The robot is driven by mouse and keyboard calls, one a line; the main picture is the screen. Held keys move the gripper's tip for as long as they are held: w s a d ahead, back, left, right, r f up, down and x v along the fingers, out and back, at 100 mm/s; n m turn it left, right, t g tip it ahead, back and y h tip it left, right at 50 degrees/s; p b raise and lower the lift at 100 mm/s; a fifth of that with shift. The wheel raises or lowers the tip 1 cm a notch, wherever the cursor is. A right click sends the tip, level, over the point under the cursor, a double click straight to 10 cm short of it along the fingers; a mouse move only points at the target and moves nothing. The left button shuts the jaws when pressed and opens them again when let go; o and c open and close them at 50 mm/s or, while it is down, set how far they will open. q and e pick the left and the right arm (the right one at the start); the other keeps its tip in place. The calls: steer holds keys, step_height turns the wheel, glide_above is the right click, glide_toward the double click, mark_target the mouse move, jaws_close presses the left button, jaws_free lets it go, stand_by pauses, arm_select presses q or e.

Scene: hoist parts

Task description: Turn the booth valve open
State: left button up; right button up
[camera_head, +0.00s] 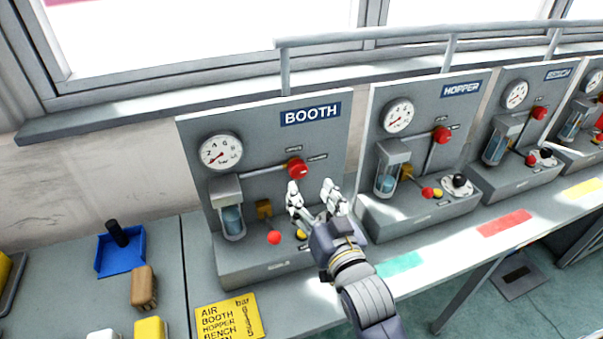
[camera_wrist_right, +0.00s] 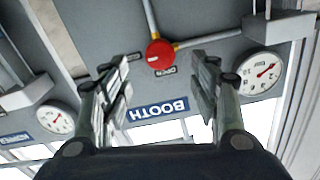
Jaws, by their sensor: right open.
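The booth panel (camera_head: 262,140) is a grey board with a blue BOOTH sign (camera_head: 310,114). Its red valve knob (camera_head: 297,168) sits on a grey pipe below the sign. The knob also shows in the right wrist view (camera_wrist_right: 160,54), with small labels beside it that are too small to read surely. My right gripper (camera_head: 311,190) is open and empty, in front of the panel just below and right of the knob. In the wrist view the knob appears between and beyond its two fingers (camera_wrist_right: 157,82), apart from them. My left gripper is not in view.
A gauge (camera_head: 221,151) and a glass bowl filter (camera_head: 231,215) are left of the knob. A red ball (camera_head: 274,238) on a lever is below. The hopper panel (camera_head: 420,110) stands close on the right. A yellow card (camera_head: 229,318) lies in front.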

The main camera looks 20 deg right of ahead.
mark_target(299, 173)
steer(key=w+p, duration=0.1)
steer(key=w, duration=0.5)
steer(key=shift+w+a, duration=0.1)
steer(key=shift+w, duration=0.25)
steer(key=c, duration=1.1)
